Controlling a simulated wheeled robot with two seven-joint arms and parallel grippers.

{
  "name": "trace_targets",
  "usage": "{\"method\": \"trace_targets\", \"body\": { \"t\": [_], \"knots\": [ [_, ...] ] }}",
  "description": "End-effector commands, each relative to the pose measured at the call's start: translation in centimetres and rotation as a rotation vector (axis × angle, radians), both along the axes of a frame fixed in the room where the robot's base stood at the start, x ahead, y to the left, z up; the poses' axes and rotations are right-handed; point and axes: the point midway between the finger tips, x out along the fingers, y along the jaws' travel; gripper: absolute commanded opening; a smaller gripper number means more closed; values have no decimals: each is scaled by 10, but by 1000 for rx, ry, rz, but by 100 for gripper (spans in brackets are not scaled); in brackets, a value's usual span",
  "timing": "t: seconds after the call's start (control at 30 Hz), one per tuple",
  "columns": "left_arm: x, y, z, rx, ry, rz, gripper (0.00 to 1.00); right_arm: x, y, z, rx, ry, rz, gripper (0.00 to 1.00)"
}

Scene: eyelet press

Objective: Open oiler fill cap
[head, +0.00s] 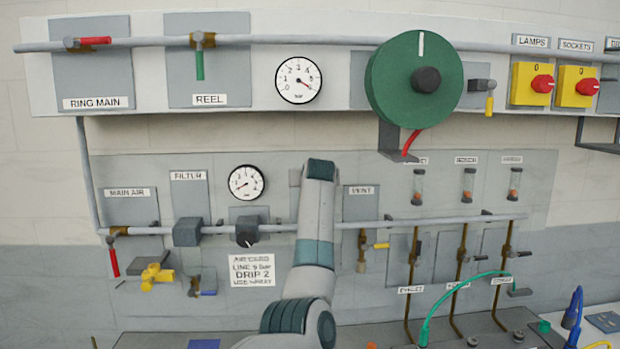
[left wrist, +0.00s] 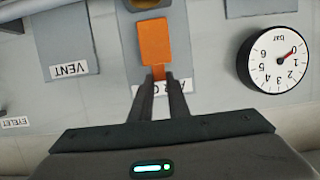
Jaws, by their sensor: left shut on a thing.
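My left gripper (left wrist: 159,78) shows in the left wrist view, shut on the narrow end of a flat orange piece (left wrist: 154,42). A label (left wrist: 188,86) behind the fingertips is mostly covered, so I cannot read it or confirm that the piece is the oiler fill cap. A brass part (left wrist: 150,3) shows at the far end of the orange piece, at the picture's top edge. In the head view my left arm rises in the middle and hides the oiler's place between the round gauge and the VENT panel (head: 363,208). My right gripper is not in view.
A pipe (head: 420,223) runs along the lower panel. The regulator (head: 247,233) and filter (head: 187,232) sit left of my arm, the yellow-handled vent valve (head: 378,246) to its right. A green reel (head: 390,85) juts out above right. A gauge (left wrist: 272,60) shows in the wrist view.

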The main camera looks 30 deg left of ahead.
Motion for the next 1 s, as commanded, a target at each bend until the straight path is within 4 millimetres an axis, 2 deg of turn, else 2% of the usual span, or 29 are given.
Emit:
{"method": "trace_targets", "body": {
  "t": [0.03,0.37,0.4,0.47,0.5,1.0],
  "knots": [
    [-1,2,16,7,-21,1,0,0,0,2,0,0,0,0],
    [-1,1,16,6,-20,1,0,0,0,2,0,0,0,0],
    [-1,2,16,6,-20,1,18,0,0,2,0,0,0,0],
    [0,1,15,6,-19,1,32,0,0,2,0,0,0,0],
    [0,1,14,6,-16,1,34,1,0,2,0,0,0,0],
    [-5,-3,7,1,-8,0,34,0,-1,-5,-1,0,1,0]
  ]
}}
